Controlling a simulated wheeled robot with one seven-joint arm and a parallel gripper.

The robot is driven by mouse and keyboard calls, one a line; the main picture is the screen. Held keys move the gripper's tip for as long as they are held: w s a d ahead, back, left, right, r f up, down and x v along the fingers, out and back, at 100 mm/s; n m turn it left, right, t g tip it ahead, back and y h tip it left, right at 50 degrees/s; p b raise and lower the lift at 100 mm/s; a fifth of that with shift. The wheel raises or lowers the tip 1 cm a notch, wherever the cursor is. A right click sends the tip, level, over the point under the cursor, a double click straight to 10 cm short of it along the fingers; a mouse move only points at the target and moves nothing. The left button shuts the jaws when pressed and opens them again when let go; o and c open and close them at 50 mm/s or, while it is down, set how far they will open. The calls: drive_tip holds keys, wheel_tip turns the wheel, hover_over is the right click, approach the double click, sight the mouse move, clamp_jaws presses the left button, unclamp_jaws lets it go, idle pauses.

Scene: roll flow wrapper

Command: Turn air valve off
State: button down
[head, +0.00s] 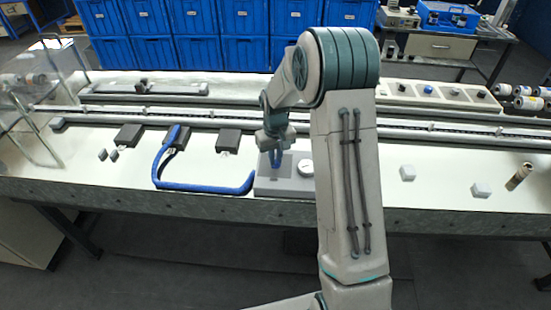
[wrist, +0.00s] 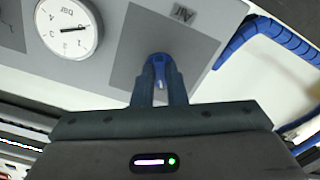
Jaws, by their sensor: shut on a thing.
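The air valve is a blue handle (wrist: 159,60) on a grey panel marked "AIR" (wrist: 195,50) in the wrist view. My gripper (wrist: 160,80) has its two dark fingers on either side of the handle and is shut on it. The fingers hide part of the handle. In the head view my gripper (head: 275,152) reaches down to the grey air unit (head: 290,186) on the bench, and my arm covers the unit's right end. The handle's exact angle is hard to tell.
A round pressure gauge (wrist: 70,27) marked "bar" sits beside the valve panel. A blue hose (head: 205,187) runs along the bench to the unit's left side. Black blocks (head: 128,136) stand further left, and white blocks (head: 408,173) lie at right near a tan cylinder (head: 519,176).

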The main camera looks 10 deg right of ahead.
sight(276, 160)
drive_tip(key=shift+n, duration=0.4)
drive_tip(key=c, duration=1.5)
unclamp_jaws()
drive_tip(key=shift+o, duration=0.2)
drive_tip(key=shift+r, duration=0.1)
wheel_tip(276, 160, up, 14)
drive_tip(key=b, duration=0.1)
